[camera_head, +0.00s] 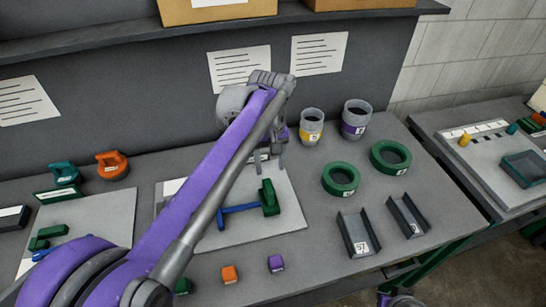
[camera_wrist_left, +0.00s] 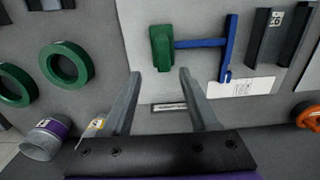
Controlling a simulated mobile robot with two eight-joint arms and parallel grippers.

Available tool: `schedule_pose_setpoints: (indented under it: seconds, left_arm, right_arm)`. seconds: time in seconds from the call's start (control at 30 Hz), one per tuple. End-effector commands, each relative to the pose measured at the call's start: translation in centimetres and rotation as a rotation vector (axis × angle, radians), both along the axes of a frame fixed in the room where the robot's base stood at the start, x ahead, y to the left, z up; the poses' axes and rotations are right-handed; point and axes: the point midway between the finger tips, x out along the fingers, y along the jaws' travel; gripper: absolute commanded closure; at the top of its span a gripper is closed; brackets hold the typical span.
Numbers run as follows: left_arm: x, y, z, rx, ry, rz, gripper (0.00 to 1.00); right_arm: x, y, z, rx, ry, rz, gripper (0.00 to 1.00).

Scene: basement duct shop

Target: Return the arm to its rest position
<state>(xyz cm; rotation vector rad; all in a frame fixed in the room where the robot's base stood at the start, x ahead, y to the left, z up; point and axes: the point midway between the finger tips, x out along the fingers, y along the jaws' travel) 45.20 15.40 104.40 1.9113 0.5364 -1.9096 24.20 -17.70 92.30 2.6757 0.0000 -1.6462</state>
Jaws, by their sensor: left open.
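My left arm, purple and grey, reaches in the head view from the lower left across the grey bench. Its gripper (camera_head: 270,158) is above the back part of a light grey board (camera_head: 285,213). In the left wrist view the gripper (camera_wrist_left: 158,72) has its two fingers apart with nothing between them. A green block joined to a blue bar (camera_head: 240,208) lies on the board, apart from the fingers; it also shows in the left wrist view (camera_wrist_left: 200,43). My right gripper cannot be made out.
A yellow-labelled cup (camera_head: 311,127) and a purple-labelled cup (camera_head: 355,119) stand right of the gripper. Two green rings (camera_head: 341,180) and dark channels (camera_head: 357,233) lie farther right. Orange (camera_head: 229,274) and purple (camera_head: 276,263) cubes sit in front. A shelf (camera_head: 110,37) overhangs the back.

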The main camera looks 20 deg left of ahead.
Motion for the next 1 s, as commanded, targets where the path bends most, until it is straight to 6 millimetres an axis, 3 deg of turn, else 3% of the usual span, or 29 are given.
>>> schedule_pose_setpoints:
  seconds: [0.23,0.37,0.57,0.8,1.0]
  left_arm:
    - [-0.3,0.0,0.0,0.0,-0.006,-0.007,0.4]
    - [-2.3,0.4,-0.3,-0.001,-0.049,-0.055,0.4]
    - [-8.7,1.2,-2.6,0.017,-0.19,-0.218,0.4]
    - [-16.6,2.0,-7.7,0.076,-0.361,-0.42,0.4]
    - [-20.2,2.3,-10.9,0.12,-0.441,-0.517,0.4]
  right_arm:
    - [0.0,0.0,0.0,0.0,0.0,0.0,1.0]
    - [0.0,0.0,0.1,0.0,0.0,0.0,1.0]
    - [0.1,0.0,0.2,0.0,-0.001,0.0,1.0]
    - [0.1,0.0,0.4,0.0,-0.002,0.0,1.0]
    - [0.1,0.0,0.5,0.0,-0.003,0.0,1.0]
